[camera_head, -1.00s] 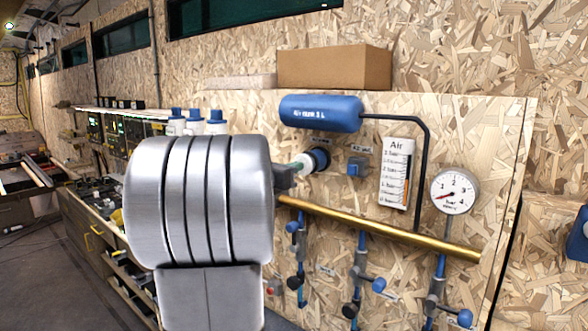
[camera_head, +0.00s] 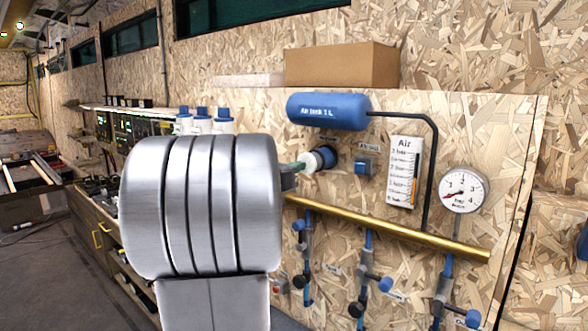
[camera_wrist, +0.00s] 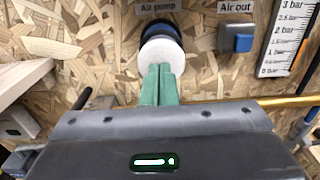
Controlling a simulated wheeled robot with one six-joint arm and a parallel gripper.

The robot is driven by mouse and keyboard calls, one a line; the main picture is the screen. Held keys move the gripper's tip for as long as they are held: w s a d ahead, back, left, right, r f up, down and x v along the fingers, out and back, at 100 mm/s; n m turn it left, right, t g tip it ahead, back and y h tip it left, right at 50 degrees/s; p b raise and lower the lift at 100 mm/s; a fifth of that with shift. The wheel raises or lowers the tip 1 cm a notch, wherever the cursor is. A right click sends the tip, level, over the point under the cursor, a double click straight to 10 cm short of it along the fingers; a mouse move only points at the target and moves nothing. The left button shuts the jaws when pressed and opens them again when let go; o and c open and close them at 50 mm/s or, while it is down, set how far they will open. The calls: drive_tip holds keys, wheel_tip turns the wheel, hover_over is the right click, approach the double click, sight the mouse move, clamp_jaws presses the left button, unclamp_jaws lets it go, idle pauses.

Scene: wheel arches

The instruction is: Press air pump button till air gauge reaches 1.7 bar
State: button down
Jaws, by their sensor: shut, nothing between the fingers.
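The air pump button is a round white cap in a dark blue collar; it shows in the wrist view (camera_wrist: 160,54), under the "Air pump" label, and in the head view (camera_head: 318,160). My gripper (camera_wrist: 158,68) is shut and empty, its green fingertips together at the lower part of the white cap. In the head view my gripper (camera_head: 302,166) reaches the button from the left; whether the cap is pushed in I cannot tell. The round air gauge (camera_head: 463,189) is at the right of the panel. Its red needle points lower left, near the low end; the exact value is too small to read.
A blue "Air out" button (camera_head: 366,166) is right of the pump button. A brass pipe (camera_head: 385,228) with several blue-handled valves runs below. A blue air tank (camera_head: 328,111), a cardboard box (camera_head: 342,66) and an air scale chart (camera_head: 402,172) are near. Floor is free at left.

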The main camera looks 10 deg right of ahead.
drive_tip(key=shift+s+a, duration=0.2)
idle(1.1)
drive_tip(key=shift+b, duration=0.3)
drive_tip(key=v, duration=0.6)
drive_tip(key=shift+w, duration=0.1)
idle(0.7)
drive_tip(key=x, duration=0.7)
idle(0.4)
